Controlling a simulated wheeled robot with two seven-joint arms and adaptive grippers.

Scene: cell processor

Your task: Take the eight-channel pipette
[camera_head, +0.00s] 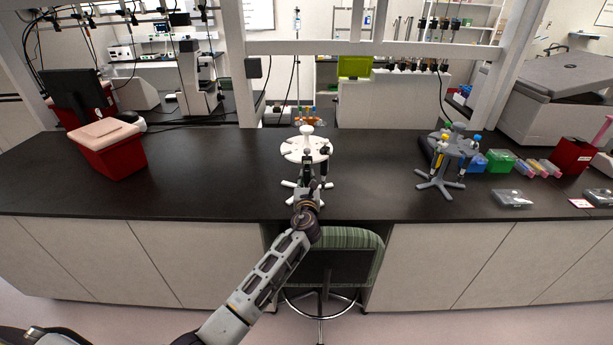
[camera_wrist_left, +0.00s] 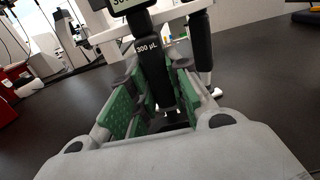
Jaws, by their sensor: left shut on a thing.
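A white round pipette stand (camera_head: 292,150) stands on the dark bench in the middle of the head view. A black pipette marked 300 µL (camera_wrist_left: 150,60) hangs upright at its near side; its display shows at the top of the left wrist view. My left gripper (camera_head: 307,183) reaches the stand from the front. In the wrist view its green-padded fingers (camera_wrist_left: 153,105) are shut on the black pipette's body, which is still at the stand. The pipette's lower end is hidden, so its channels cannot be seen. A second black pipette (camera_head: 324,162) hangs on the right; it also shows in the wrist view (camera_wrist_left: 201,45).
A grey stand (camera_head: 437,180) with several pipettes is at the right, near tip boxes (camera_head: 501,161). A red box (camera_head: 108,150) is at the left. The bench between is clear. A green-striped chair (camera_head: 345,240) stands below my arm.

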